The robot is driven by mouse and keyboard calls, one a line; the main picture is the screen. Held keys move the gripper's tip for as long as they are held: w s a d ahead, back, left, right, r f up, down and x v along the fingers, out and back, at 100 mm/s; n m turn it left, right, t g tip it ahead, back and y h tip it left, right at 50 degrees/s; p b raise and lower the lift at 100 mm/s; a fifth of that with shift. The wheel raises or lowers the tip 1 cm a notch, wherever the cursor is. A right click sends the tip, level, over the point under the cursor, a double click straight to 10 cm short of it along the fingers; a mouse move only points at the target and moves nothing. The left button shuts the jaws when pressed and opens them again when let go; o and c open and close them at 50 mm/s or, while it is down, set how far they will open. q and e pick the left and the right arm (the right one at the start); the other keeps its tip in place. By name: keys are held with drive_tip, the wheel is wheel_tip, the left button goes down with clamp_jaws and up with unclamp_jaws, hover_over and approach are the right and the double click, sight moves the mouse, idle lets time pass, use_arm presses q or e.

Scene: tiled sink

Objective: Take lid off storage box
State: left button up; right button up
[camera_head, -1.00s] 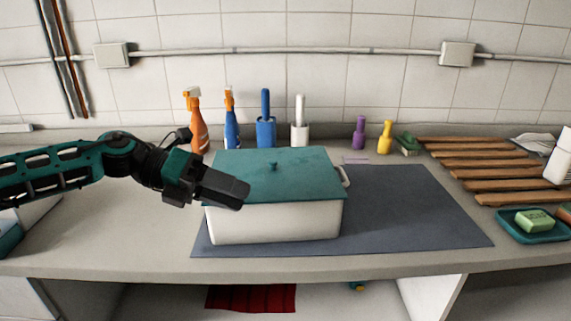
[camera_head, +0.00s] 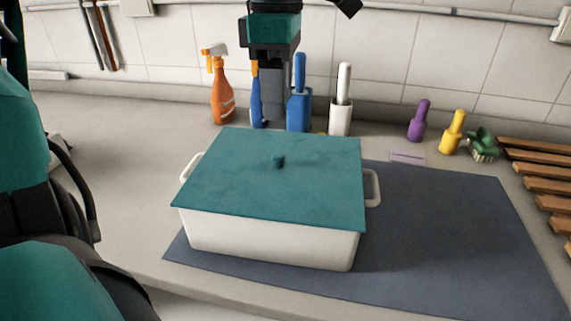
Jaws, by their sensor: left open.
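The storage box (camera_head: 270,240) is a white rectangular bin with a white handle at each end. Its flat teal lid (camera_head: 315,180) sits on top and covers the opening. My left gripper (camera_head: 272,118) points down at the back of the counter, beyond the lid's far edge and apart from the knob. It is open and holds nothing that I can see; the gap between its fingers is hard to make out. My right gripper is not in view.
An orange spray bottle (camera_head: 222,92), a blue spray bottle (camera_head: 256,98), a blue brush holder (camera_head: 299,108) and a white one (camera_head: 341,112) stand close around the left gripper. Purple (camera_head: 418,121) and yellow (camera_head: 453,132) bottles stand right. The dark mat (camera_head: 440,225) is clear right of the box.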

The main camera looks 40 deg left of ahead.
sight(278, 154)
use_arm(q)
wheel_tip(278, 154, down, 10)
drive_tip(key=shift+w+a+r, duration=0.1)
drive_tip(key=shift+a, duration=0.05)
idle(0.3)
clamp_jaws()
idle(0.4)
